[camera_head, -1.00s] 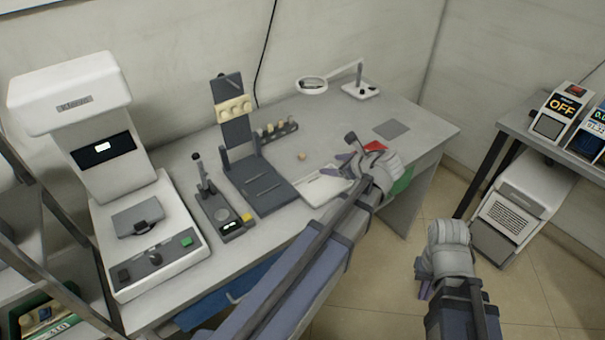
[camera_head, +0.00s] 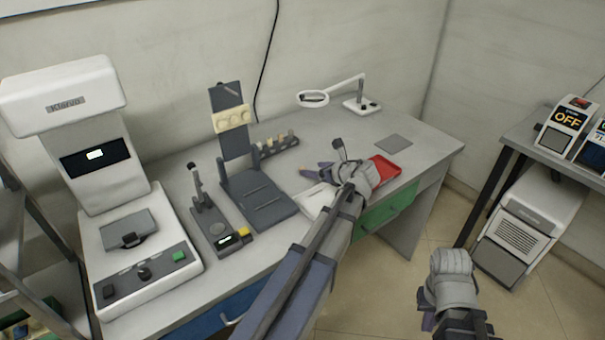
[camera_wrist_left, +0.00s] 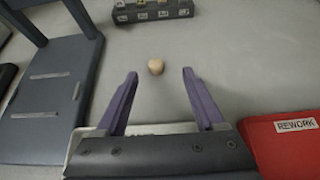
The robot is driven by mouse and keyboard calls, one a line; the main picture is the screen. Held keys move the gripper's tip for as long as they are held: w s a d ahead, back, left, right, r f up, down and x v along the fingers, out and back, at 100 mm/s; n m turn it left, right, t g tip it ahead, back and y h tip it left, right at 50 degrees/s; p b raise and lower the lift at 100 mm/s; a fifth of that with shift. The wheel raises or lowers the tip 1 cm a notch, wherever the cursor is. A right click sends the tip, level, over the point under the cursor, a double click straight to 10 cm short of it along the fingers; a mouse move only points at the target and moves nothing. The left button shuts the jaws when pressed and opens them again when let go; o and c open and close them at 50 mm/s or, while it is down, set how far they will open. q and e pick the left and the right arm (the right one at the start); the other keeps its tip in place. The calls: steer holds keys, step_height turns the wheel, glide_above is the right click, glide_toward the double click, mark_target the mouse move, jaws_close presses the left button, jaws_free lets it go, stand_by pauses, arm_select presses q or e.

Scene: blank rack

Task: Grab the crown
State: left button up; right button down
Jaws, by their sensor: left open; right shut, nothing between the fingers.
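My right gripper (camera_head: 426,308) is shut and empty, low over the floor to the right of the table.
A dark labelled rack (camera_wrist_left: 152,13) with small pieces stands beyond the crown. A dark stand (camera_head: 262,195) is to the left. A red tray (camera_wrist_left: 285,150) marked REWORK is at right, and a white tray (camera_head: 316,197) lies beneath my left arm. A magnifier (camera_head: 313,98) stands behind.

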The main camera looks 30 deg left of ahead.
mark_target(304, 168)
arm_select(q)
steer(key=shift+a+f, duration=0.1)
steer(key=x, duration=0.1)
steer(key=b+x, duration=0.2)
steer(key=x, duration=0.1)
steer(key=shift+s+a+f, duration=0.15)
steer(key=shift+s+a, duration=0.05)
steer(key=shift+s, duration=0.05)
steer(key=shift+w+a+f, duration=0.1)
steer(key=shift+w+a, duration=0.05)
steer(key=shift+a, duration=0.25)
steer(key=shift+c, duration=0.3)
jaws_close()
